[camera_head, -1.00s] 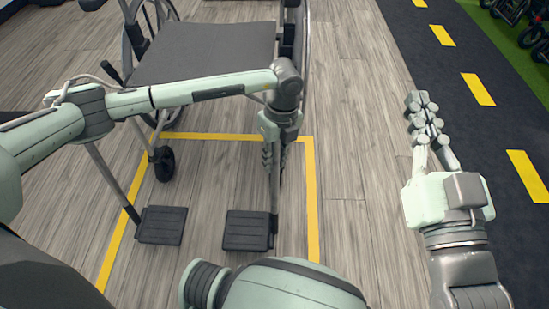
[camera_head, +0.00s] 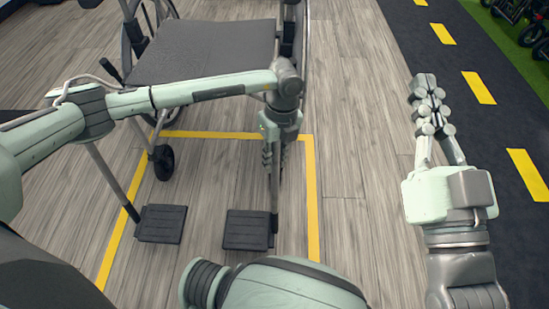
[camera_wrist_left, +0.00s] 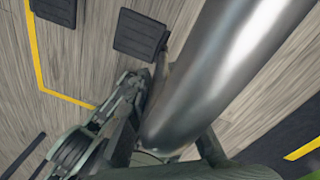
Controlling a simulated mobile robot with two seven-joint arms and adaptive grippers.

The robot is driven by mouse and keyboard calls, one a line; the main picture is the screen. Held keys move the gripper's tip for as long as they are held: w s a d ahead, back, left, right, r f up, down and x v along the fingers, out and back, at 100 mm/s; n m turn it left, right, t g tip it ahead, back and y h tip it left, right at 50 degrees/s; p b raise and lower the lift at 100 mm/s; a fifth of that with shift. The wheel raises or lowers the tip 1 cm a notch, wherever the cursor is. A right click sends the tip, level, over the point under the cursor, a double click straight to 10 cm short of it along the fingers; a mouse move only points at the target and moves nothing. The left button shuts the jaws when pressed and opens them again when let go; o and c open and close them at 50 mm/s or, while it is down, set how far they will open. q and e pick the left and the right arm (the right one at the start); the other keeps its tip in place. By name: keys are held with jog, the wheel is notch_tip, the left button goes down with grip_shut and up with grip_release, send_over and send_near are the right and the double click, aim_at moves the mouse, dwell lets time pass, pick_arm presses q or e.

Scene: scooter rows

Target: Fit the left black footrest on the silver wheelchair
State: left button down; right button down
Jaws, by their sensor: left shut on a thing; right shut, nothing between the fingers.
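The silver wheelchair (camera_head: 205,52) stands at the back left, its dark seat toward me. The left black footrest (camera_head: 247,230) hangs plate-down at the picture right, on a thin upright tube. My left gripper (camera_head: 273,158) is shut on this footrest's tube, above the plate, below the chair's front right corner. The gripper and arm hide the tube's top, so I cannot tell whether it joins the frame. In the left wrist view the footrest plate (camera_wrist_left: 140,34) lies beyond my fingers. My right gripper (camera_head: 427,100) is shut and empty, off to the right.
A second black footrest (camera_head: 162,224) is at the left, on a sloping tube. A small caster wheel (camera_head: 163,163) stands behind it. Yellow floor lines (camera_head: 312,200) frame the area. Wooden floor between the chair and the dark lane (camera_head: 450,90) is clear.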

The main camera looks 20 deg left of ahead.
pick_arm(q)
jog(key=c, duration=1.3)
grip_release()
jog(key=r, duration=0.8)
jog(key=w+r, duration=0.1)
jog(key=r, duration=0.3)
jog(key=shift+d, duration=0.35)
jog(key=shift+d, duration=0.1)
